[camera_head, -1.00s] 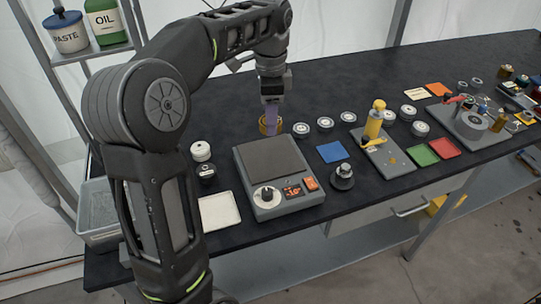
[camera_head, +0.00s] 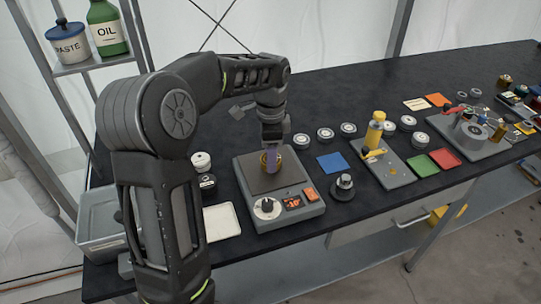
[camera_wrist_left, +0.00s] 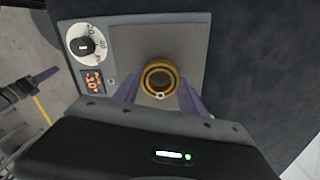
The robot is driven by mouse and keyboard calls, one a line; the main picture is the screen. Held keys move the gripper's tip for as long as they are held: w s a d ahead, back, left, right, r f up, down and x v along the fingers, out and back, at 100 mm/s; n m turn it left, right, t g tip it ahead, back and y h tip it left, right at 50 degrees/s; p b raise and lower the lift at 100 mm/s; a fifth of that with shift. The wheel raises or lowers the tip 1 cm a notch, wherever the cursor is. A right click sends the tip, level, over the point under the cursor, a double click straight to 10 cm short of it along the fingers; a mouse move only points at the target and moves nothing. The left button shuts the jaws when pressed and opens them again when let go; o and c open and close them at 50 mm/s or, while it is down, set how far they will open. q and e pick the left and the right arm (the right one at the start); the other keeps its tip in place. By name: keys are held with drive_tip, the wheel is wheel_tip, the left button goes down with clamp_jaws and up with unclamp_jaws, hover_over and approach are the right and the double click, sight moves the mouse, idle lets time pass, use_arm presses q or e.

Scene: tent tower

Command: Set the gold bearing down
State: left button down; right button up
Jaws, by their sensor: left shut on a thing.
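The gold bearing (camera_head: 264,158) is a short gold ring, over the dark top plate of a grey heater-like device (camera_head: 263,181) with a dial and an orange display. It also shows as a gold ring in the left wrist view (camera_wrist_left: 160,79), over the plate of the device (camera_wrist_left: 190,45). My left gripper (camera_head: 271,160) points down over the plate, its purple fingers shut on the bearing. In the left wrist view the fingers (camera_wrist_left: 160,92) lie on both sides of the ring. Whether the bearing touches the plate I cannot tell. My right gripper is out of view.
Several silver bearings (camera_head: 325,133) stand behind and to the right of the device. A blue square (camera_head: 332,162) and a dark round fixture (camera_head: 344,187) are to its right. A white tray (camera_head: 221,221) and small containers (camera_head: 201,162) are to its left.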

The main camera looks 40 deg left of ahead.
use_arm(q)
drive_tip(key=shift+f, duration=0.35)
drive_tip(key=shift+f, duration=0.15)
drive_tip(key=c, duration=0.6)
unclamp_jaws()
drive_tip(key=shift+c, duration=0.2)
